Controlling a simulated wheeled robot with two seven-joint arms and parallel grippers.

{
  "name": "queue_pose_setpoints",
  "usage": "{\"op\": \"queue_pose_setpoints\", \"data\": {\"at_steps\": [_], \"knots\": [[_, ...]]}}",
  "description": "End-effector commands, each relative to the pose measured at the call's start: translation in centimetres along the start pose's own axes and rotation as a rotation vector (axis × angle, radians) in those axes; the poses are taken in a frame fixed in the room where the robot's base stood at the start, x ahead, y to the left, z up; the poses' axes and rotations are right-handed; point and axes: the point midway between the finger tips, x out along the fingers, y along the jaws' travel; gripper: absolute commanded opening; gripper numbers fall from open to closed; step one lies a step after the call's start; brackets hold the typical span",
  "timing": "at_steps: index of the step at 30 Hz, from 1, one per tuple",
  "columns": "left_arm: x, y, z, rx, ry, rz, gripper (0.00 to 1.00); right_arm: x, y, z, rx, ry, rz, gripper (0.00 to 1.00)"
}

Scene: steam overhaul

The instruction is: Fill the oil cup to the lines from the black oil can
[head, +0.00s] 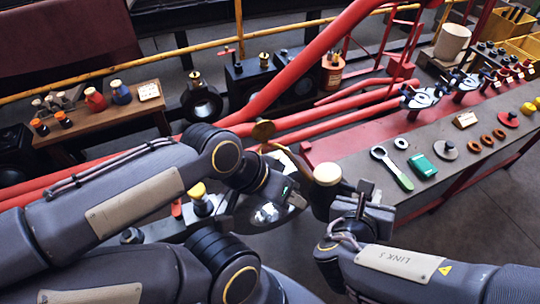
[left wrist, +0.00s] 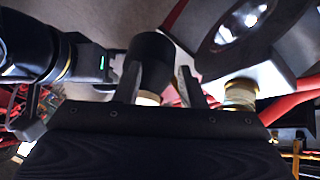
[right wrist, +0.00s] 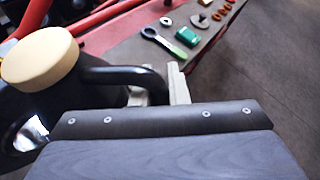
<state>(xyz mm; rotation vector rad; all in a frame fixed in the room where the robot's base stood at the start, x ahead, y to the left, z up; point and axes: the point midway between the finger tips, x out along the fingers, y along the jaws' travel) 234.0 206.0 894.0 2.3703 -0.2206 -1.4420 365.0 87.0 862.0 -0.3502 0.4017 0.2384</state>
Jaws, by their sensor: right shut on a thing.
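The black oil can (head: 322,201) has a cream lid and stands upright in the air at the centre of the head view. My right gripper (head: 362,194) is shut on its curved black handle (right wrist: 118,76). In the left wrist view the can (left wrist: 152,62) appears upside down, beyond my left gripper's fingers. My left gripper (left wrist: 160,88) looks open, its fingers apart. The cup's lines and oil level are not visible.
Red pipes (head: 300,135) cross behind the grippers. The grey bench (head: 350,165) at right holds a ring spanner (head: 392,168), a green box (head: 421,167) and several washers. A wooden table (head: 100,125) at left holds small bottles. Open floor lies at lower right.

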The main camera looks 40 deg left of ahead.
Motion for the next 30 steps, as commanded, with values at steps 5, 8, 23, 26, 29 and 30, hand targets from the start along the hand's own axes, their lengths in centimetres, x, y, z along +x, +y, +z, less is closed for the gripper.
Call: {"op": "queue_pose_setpoints", "data": {"at_steps": [5, 8, 23, 26, 29, 30], "knots": [[-0.9, 0.4, -0.5, 0.000, 0.000, 0.000, 0.36, -0.3, -0.2, 0.8, -0.020, 0.002, -0.008, 0.00], [-0.9, 0.4, -0.5, 0.000, 0.000, 0.000, 0.36, -0.3, -0.2, 0.8, -0.024, 0.004, -0.010, 0.00], [-1.4, 0.7, -0.7, 0.000, 0.000, 0.000, 0.36, -0.5, -0.3, 1.2, -0.035, 0.007, -0.015, 0.00], [-1.9, 0.8, -0.9, 0.000, 0.000, 0.000, 0.36, -0.7, -0.4, 1.5, -0.048, 0.009, -0.020, 0.00], [-2.2, 1.0, -1.1, 0.000, 0.000, 0.000, 0.36, -0.8, -0.5, 1.8, -0.060, 0.012, -0.025, 0.00], [-2.4, 1.1, -1.2, 0.000, 0.000, 0.000, 0.36, -0.9, -0.6, 1.9, -0.063, 0.013, -0.027, 0.00]]}}
